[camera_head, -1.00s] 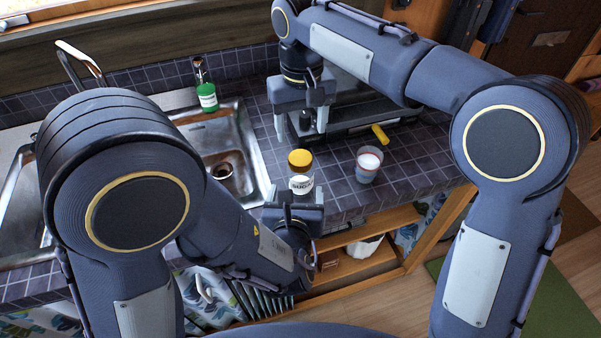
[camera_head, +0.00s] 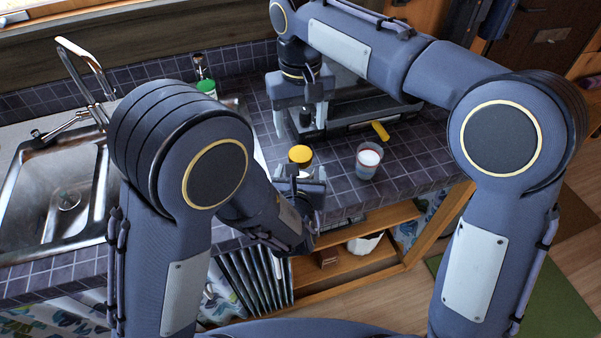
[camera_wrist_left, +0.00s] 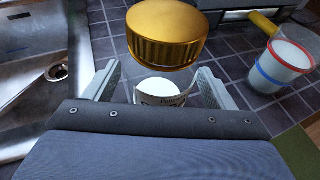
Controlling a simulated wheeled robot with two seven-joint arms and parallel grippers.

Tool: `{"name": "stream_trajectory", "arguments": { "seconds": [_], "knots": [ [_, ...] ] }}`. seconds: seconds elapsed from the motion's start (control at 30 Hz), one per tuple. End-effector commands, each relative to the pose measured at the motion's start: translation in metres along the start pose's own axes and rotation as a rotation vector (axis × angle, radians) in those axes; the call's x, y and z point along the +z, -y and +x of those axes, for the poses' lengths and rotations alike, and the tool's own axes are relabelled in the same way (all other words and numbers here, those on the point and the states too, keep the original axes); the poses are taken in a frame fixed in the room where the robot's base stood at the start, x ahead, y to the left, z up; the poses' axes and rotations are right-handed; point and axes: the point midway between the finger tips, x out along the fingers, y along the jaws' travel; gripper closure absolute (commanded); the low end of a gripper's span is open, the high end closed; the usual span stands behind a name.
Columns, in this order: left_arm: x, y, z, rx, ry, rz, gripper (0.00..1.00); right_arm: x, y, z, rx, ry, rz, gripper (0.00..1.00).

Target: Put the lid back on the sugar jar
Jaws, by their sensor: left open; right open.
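The sugar jar (camera_wrist_left: 162,92) is clear with a pale label and white contents. Its yellow-gold lid (camera_head: 300,154) shows at the jar's top, and the lid is large in the left wrist view (camera_wrist_left: 167,35). I cannot tell whether the lid is fully seated. My left gripper (camera_head: 300,174) is open at the counter's front edge, with one finger on each side of the jar below the lid. It hides most of the jar in the head view. My right gripper (camera_head: 301,128) is open and empty, pointing down behind the jar.
A cup (camera_head: 368,160) with red and blue bands and white contents stands right of the jar. A yellow-handled item (camera_head: 380,130) lies behind it. The tiled counter right of the cup is clear.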

Motion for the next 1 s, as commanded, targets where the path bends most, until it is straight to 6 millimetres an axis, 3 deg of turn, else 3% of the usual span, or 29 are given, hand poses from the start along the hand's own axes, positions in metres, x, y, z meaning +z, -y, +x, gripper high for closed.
{"name": "stream_trajectory", "arguments": {
  "seconds": [0.37,0.9,1.0],
  "knots": [
    [0.0,-0.0004,0.0053,0.001,0.0,0.0,0.23,0.0,0.0,-0.0001,0.0,0.0,0.0,0.36],
    [0.0,-0.0004,0.0051,0.001,0.0,0.0,0.93,0.0,0.0,0.0,0.0,0.0,0.0,0.36],
    [0.0,-0.0004,0.0051,0.001,0.0,0.0,1.0,0.0002,0.0004,0.001,0.002,0.003,-0.018,0.36]
  ]
}}
